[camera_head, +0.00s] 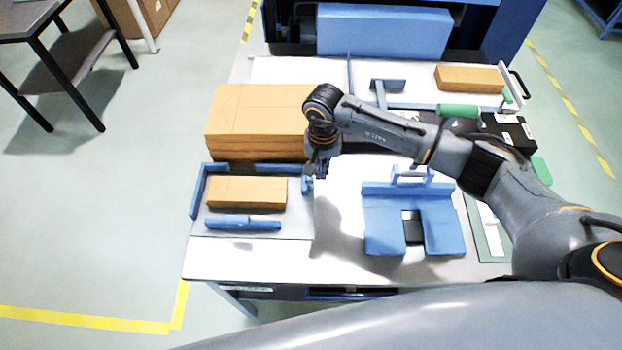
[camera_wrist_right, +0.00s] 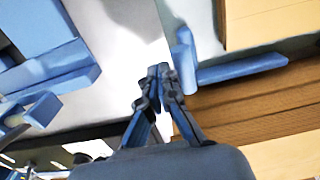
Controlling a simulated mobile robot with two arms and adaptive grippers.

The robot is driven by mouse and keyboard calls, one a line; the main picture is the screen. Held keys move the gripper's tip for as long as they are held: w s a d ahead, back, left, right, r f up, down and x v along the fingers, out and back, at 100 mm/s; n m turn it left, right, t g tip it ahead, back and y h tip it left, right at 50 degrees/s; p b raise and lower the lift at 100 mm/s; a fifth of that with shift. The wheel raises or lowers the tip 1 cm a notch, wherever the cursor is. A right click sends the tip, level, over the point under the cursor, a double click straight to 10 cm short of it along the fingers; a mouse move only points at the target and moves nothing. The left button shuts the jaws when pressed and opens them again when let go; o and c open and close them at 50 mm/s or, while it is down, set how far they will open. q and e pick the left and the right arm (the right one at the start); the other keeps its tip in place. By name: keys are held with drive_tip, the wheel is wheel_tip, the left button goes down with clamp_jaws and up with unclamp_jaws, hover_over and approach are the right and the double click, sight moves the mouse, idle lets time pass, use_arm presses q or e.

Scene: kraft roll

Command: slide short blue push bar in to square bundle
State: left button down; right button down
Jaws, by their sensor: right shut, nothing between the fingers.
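The short blue push bar (camera_head: 307,185) stands on the right side of the jogging board, with a gap between it and the bundle. It also shows in the wrist view (camera_wrist_right: 184,60). The brown paper bundle (camera_head: 245,193) lies on the pale board (camera_head: 295,226), between blue fences at left and back. My right gripper (camera_head: 321,172) is shut and empty, just right of the short bar. In the wrist view its closed fingertips (camera_wrist_right: 159,72) point down beside the bar, apparently without touching it. My left gripper is not in view.
A longer blue bar (camera_head: 243,223) lies in front of the bundle. A tall kraft stack (camera_head: 255,115) stands behind the board. A blue slotted plate (camera_head: 384,222) with a handle is at right. The white table between board and plate is clear.

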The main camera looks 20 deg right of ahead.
drive_tip(key=shift+a, duration=0.15)
drive_tip(key=shift+w+a+f+b, duration=0.1)
drive_tip(key=shift+w+a+b, duration=0.25)
drive_tip(key=shift+a+b, duration=0.55)
drive_tip(key=shift+w+a+r+b, duration=0.1)
drive_tip(key=shift+w+a+b, duration=0.2)
drive_tip(key=shift+a+b, duration=0.65)
drive_tip(key=shift+w+a+f+b, duration=0.1)
drive_tip(key=shift+w+a+b, duration=0.3)
drive_tip(key=shift+a, duration=0.95)
drive_tip(key=shift+s, duration=0.1)
drive_tip(key=shift+d, duration=0.2)
